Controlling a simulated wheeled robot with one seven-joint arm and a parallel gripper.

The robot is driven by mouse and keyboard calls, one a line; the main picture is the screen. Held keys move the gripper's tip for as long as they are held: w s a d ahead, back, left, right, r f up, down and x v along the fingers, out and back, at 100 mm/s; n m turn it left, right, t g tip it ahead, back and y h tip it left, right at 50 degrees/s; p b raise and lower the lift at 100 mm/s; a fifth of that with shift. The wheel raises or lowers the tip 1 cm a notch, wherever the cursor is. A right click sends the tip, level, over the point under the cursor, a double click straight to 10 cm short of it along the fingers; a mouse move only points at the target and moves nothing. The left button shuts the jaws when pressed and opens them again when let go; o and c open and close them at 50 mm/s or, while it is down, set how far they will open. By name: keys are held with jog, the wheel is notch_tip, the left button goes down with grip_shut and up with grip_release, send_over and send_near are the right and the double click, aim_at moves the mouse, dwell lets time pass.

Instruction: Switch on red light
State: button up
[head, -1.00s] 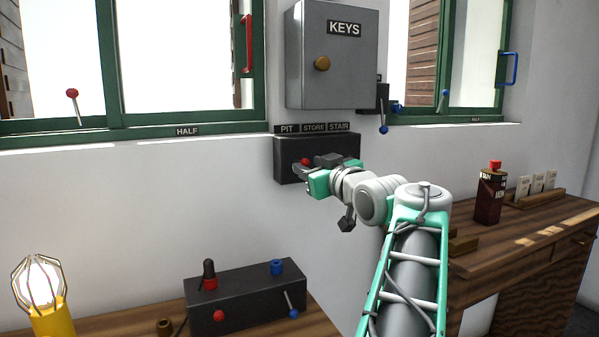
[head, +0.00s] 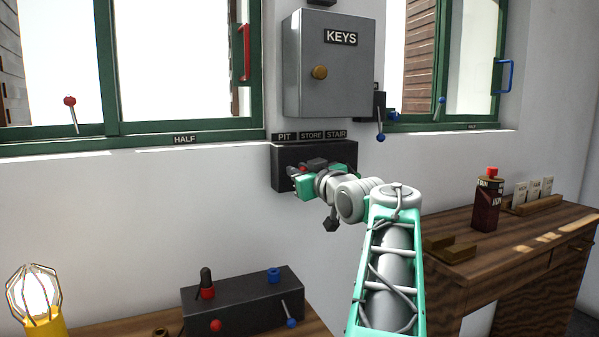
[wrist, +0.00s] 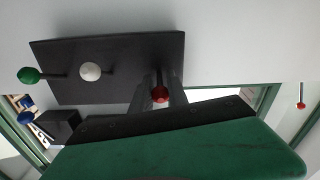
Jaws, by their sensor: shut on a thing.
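A dark switch box (head: 345,152) is on the wall below labels reading PIT, STORE and STAIR. In the wrist view, the box (wrist: 110,55) bears levers with a green knob (wrist: 30,75), a white knob (wrist: 90,71) and a red knob (wrist: 160,94). My gripper (wrist: 160,90) is shut on the red knob, one finger on each side of it. In the head view my gripper (head: 293,175) is at the box's left end, under the PIT label (head: 285,137), and largely hides the knobs. I cannot make out a red light.
A grey KEYS cabinet (head: 325,75) hangs above. A lower black box (head: 245,302) with red and blue knobs and a lit caged lamp (head: 42,322) on a yellow base stand at lower left. Windows flank the cabinet. A wooden desk (head: 470,262) is at right, bearing a dark bottle (head: 487,205).

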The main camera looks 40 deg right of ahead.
grip_shut()
jog(key=r+g+p, duration=0.1)
jog(key=p, duration=0.3)
jog(key=shift+w+r, duration=0.1)
jog(key=shift+r, duration=0.25)
jog(key=g+p, duration=0.2)
jog(key=p, duration=0.2)
jog(key=shift+w+r+y+p, duration=0.1)
jog(key=shift+y+p, duration=0.2)
jog(key=shift+y, duration=0.1)
jog(key=shift+f, duration=0.3)
jog(key=o, duration=0.8)
grip_release()
jog(key=shift+o, duration=0.2)
